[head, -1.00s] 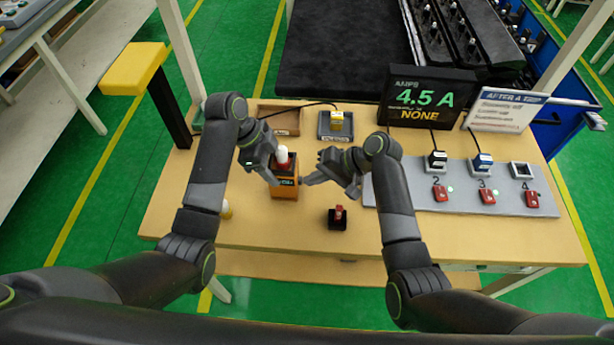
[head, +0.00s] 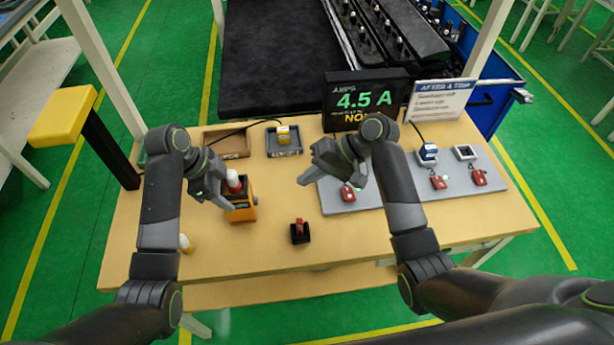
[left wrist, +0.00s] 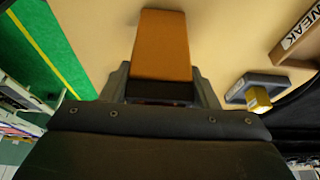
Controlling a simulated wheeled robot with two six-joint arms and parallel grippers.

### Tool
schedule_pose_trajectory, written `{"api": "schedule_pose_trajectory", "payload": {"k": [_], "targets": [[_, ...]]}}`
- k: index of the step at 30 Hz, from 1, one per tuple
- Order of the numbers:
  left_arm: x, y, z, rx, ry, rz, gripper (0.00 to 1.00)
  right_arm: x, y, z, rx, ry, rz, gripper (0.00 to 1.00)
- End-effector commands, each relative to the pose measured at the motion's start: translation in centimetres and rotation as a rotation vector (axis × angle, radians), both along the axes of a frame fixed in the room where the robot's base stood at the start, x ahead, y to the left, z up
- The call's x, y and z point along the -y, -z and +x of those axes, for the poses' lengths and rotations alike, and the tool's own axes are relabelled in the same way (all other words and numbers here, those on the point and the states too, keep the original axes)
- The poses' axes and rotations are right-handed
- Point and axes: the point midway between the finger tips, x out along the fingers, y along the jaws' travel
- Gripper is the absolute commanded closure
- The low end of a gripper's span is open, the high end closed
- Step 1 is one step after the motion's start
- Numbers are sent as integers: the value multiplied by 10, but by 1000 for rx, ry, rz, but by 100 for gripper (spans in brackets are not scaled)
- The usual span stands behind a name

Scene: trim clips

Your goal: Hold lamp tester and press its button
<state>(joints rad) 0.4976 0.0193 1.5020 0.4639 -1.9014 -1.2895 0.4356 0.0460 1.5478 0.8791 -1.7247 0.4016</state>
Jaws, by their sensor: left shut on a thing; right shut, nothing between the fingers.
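The lamp tester is an orange box (head: 243,212) with a dark upper part, standing at the left-middle of the table. A white-and-red lamp (head: 234,184) sits on its top. My left gripper (head: 228,203) is shut on the tester from the left. In the left wrist view the orange box (left wrist: 162,45) lies between the fingers. The tester's button cannot be made out in either view. My right gripper (head: 304,180) is shut and empty, to the right of the tester and apart from it, near the left end of the grey panel.
The grey panel (head: 378,193) carries red switches and sockets. A small black holder with a red piece (head: 300,231) stands in front. Behind are a brown tray (head: 228,148), a grey tray with a yellow block (head: 284,140), and a display (head: 360,98) reading 4.5 A. A yellow-topped post (head: 66,110) stands left.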

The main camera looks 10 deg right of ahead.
Motion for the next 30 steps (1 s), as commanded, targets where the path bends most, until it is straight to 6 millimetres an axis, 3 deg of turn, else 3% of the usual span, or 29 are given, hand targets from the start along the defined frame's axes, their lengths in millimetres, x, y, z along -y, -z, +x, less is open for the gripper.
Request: {"api": "schedule_pose_trajectory", "payload": {"k": [7, 8, 13, 23, 30], "targets": [[0, 0, 0, 1, 0, 1, 92, 0, 0, 0, 0, 0, 0, 100], [0, 0, 0, 1, 0, 1, 44, 0, 0, 0, 0, 0, 0, 100], [0, 0, 0, 1, 0, 1, 22, 0, 0, 0, 0, 0, 0, 100], [-1, -2, 0, 1, 0, 1, 20, 0, 0, 0, 0, 0, 0, 100], [-15, -34, 2, 7, -2, 3, 20, 0, 0, 0, 0, 0, 0, 100]]}}
